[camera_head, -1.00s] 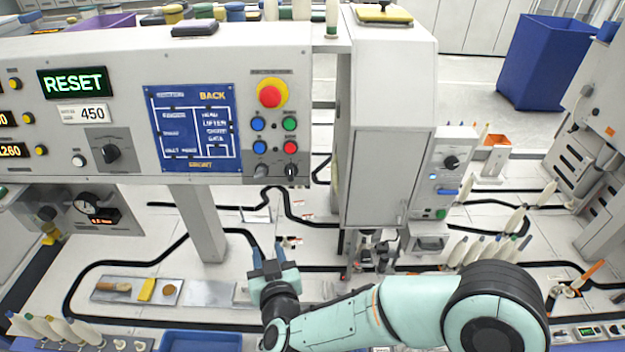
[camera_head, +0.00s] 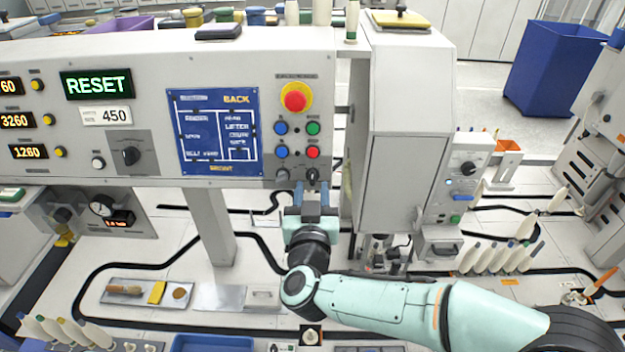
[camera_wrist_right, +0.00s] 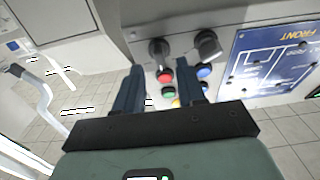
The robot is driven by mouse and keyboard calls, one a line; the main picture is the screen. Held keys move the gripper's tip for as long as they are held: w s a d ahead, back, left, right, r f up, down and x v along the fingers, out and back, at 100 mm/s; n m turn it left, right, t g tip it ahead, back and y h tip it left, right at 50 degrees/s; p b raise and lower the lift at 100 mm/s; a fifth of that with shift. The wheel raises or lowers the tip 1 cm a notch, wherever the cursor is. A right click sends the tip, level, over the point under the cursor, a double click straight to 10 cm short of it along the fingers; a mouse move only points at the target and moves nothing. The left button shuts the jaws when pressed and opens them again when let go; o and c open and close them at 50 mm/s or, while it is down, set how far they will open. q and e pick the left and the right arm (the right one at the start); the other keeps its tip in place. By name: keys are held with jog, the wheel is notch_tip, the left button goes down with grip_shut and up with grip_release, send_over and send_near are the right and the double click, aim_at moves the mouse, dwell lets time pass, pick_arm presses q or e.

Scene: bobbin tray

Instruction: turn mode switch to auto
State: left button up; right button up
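My left gripper is not in view.
Above the switches are red (camera_head: 312,152), green (camera_head: 313,129) and blue buttons and a red emergency stop (camera_head: 296,100) on yellow. A larger knob (camera_head: 130,156) is further left. A tall grey cabinet (camera_head: 405,150) stands close to the right of the gripper.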

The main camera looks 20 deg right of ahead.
aim_at(313, 180)
jog(key=shift+x, duration=1.7)
grip_shut()
jog(key=shift+m, duration=0.4)
jog(key=m+h+b, duration=0.1)
jog(key=m, duration=0.3)
jog(key=shift+g+b, duration=0.35)
jog(key=shift+g, duration=0.05)
jog(key=shift+m+g+h+b, duration=0.3)
jog(key=shift+m+h, duration=0.1)
jog(key=shift+m, duration=1.05)
jog(key=shift+m+g+h+b, duration=0.3)
jog(key=shift+m+h, duration=0.1)
jog(key=shift+m, duration=1.05)
